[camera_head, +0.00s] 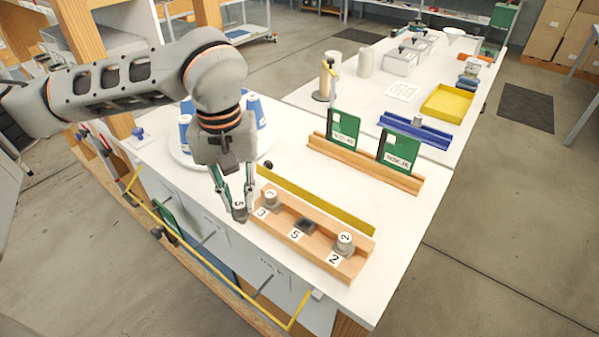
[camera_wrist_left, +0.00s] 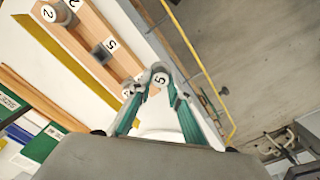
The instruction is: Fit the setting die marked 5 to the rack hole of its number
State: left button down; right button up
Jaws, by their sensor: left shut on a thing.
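My left gripper (camera_head: 238,205) is shut on the grey setting die marked 5 (camera_head: 240,214). The die also shows between the fingertips in the left wrist view (camera_wrist_left: 160,80), its number facing the camera. It is held beside the left end of the wooden rack (camera_head: 324,242), apart from the rack's 5 hole. That hole (camera_head: 304,226) is a dark, empty square in the middle of the rack, behind the label 5. The die marked 3 (camera_head: 270,199) sits at the rack's left; the die marked 2 (camera_head: 345,243) sits at its right. My right gripper is not in view.
A yellow strip (camera_head: 318,202) lies behind the rack. A round white turntable (camera_head: 185,158) with blue spools stands behind my left gripper. Green cards (camera_head: 343,128) stand in a wooden holder (camera_head: 365,166) farther back. The white tabletop is clear to the rack's right.

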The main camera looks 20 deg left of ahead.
pick_arm(q)
jog(key=w+d+r+n+p, duration=0.1)
jog(key=d+n, duration=0.5)
jog(key=n, duration=0.6)
jog(key=w+d+r+n+p, duration=0.2)
jog(key=d+n, duration=0.3)
jog(key=n, duration=0.7)
jog(key=shift+w+d+r+n+p, duration=0.35)
jog(key=shift+w+p, duration=0.2)
jog(key=shift+w, duration=0.25)
jog(key=shift+f+b, duration=2.1)
jog(key=shift+f, duration=0.85)
jog(key=shift+f+b, duration=0.85)
jog(key=shift+f, duration=0.75)
